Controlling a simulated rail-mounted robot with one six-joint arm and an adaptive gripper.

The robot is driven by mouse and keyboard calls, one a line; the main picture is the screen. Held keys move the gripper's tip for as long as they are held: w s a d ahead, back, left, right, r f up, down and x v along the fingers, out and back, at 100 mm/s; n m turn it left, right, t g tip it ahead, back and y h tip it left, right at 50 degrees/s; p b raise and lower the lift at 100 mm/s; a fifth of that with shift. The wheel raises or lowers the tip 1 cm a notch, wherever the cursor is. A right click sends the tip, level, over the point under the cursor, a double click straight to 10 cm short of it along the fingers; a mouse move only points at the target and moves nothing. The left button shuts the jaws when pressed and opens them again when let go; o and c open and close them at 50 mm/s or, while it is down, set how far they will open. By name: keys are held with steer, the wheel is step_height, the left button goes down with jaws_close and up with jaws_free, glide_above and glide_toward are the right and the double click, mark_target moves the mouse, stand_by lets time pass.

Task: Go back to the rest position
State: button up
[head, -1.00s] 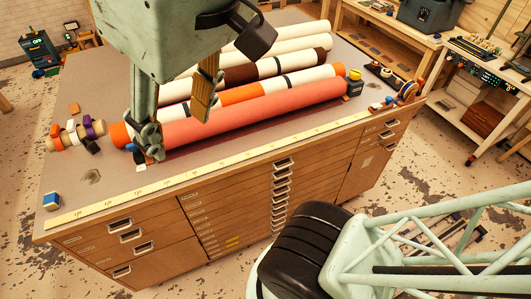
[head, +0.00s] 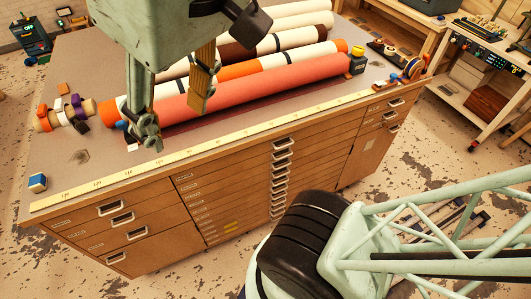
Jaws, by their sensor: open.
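My gripper (head: 172,120) hangs at the upper left of the head view, in front of the foil rolls. It is open: a green metal finger is on its left and a wood-coloured finger on its right. Nothing shows held between them. A long red roll (head: 270,84) lies nearest the front, partly hidden behind my gripper. Behind it lie an orange and white roll (head: 300,58), a brown and white roll (head: 298,40) and paler rolls (head: 305,20). I cannot tell whether the fingertips touch anything.
The rolls lie on a wide drawer cabinet (head: 75,190) with a yellow ruler strip (head: 215,143) along its front edge. Ringed small rolls (head: 65,114) lie at left, a blue block (head: 37,182) at the front left corner. A tape dispenser (head: 411,70) stands at right.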

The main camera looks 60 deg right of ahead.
steer(key=shift+s+f+b, duration=0.2)
steer(key=shift+f+b, duration=0.2)
steer(key=shift+f, duration=0.45)
steer(key=shift+s+f+b, duration=0.15)
steer(key=shift+f+b, duration=0.2)
steer(key=shift+f, duration=0.45)
step_height(320, 180, down, 3)
steer(key=b, duration=0.3)
steer(key=shift+f, duration=0.2)
steer(key=shift+r, duration=0.1)
